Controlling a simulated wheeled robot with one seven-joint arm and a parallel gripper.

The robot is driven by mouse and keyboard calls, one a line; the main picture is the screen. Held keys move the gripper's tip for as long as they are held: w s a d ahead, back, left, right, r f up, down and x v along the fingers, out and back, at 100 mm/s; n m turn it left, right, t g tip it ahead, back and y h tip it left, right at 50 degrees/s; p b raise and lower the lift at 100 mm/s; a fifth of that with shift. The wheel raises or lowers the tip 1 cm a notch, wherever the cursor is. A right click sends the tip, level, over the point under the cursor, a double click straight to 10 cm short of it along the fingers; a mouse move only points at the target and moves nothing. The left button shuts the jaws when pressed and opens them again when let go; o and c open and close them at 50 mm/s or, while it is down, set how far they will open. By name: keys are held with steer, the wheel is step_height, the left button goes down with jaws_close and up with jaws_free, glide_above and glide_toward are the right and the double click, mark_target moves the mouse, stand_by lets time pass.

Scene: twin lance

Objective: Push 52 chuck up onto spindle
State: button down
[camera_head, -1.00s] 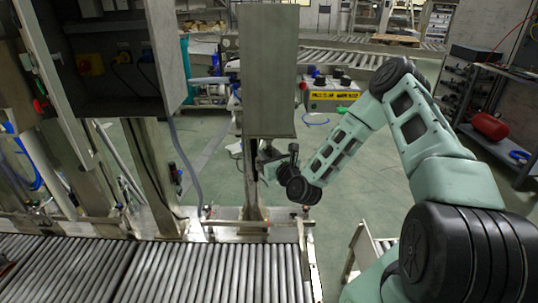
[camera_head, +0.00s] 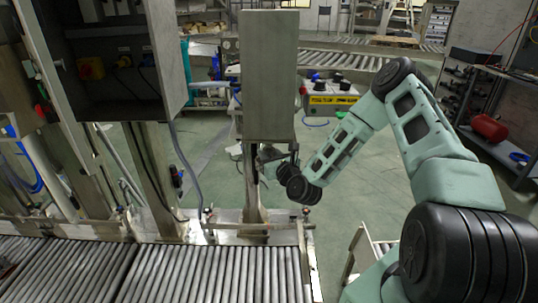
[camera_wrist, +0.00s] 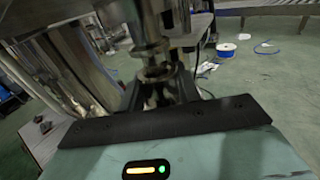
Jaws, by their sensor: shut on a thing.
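The chuck (camera_wrist: 157,73) is a shiny metal ring-shaped piece in the wrist view, held between the dark fingers of my gripper (camera_wrist: 160,88). My gripper is shut on it. The spindle (camera_wrist: 149,32) is a metal shaft hanging just above the chuck. The two look closely in line, but I cannot tell whether they touch. In the head view, my gripper (camera_head: 266,160) is beside the machine's post, under the tall grey housing (camera_head: 268,75). The chuck and the spindle are too small or hidden to make out there.
A roller conveyor (camera_head: 215,275) runs across the front left. An open control cabinet (camera_head: 118,65) stands at the upper left. A metal rack (camera_head: 500,125) stands at the right.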

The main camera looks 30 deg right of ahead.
steer(key=shift+r, duration=0.3)
steer(key=shift+f, duration=0.1)
steer(key=shift+f+b, duration=0.7)
steer(key=shift+f, duration=0.15)
steer(key=shift+r+p, duration=0.45)
steer(key=shift+r, duration=0.5)
stand_by(1.3)
steer(key=shift+f, duration=0.1)
steer(key=shift+f+b, duration=0.75)
steer(key=shift+f, duration=0.1)
stand_by(0.9)
steer(key=shift+r+p, duration=0.5)
steer(key=shift+r, duration=0.45)
stand_by(0.5)
